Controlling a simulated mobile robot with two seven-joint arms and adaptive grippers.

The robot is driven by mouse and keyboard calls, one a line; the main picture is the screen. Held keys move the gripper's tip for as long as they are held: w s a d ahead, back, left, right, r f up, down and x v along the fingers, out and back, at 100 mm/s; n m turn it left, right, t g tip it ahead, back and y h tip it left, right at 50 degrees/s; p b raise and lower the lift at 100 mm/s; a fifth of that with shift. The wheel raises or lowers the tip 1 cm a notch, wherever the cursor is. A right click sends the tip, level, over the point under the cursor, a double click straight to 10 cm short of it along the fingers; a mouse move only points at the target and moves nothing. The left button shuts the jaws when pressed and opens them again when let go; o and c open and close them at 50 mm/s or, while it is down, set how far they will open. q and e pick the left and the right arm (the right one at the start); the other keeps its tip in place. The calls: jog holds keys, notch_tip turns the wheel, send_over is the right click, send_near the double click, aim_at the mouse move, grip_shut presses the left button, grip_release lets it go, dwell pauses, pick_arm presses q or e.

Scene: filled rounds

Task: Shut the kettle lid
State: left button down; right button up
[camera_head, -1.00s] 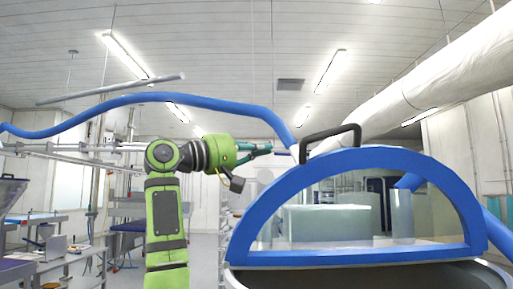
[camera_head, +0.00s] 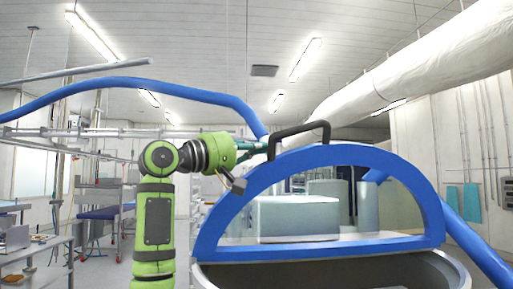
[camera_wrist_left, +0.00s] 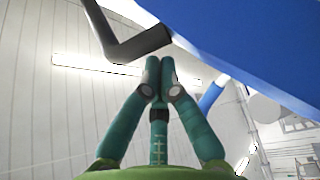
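The kettle lid (camera_head: 208,240) stands raised, a clear pane in a thick blue half-round frame. Its black bar handle (camera_head: 300,130) is on the upper left of the frame. The kettle (camera_head: 437,268) shows below as a grey rim with a dark inside, cut off by the picture's bottom. My left gripper (camera_head: 262,147) is at the handle's left end; in the head view they overlap, and I cannot tell if they touch. In the left wrist view my left gripper (camera_wrist_left: 160,66) has its fingertips together with nothing between them, and the handle (camera_wrist_left: 140,45) passes just beyond them. My right gripper is not in view.
A blue hose (camera_head: 150,84) arches behind my left arm towards the lid. A large white duct (camera_head: 420,70) runs overhead at the right. Benches (camera_head: 40,250) stand at the far left. The floor between them and the kettle looks open.

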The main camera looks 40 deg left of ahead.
pick_arm(q)
jog(key=shift+s, duration=0.1)
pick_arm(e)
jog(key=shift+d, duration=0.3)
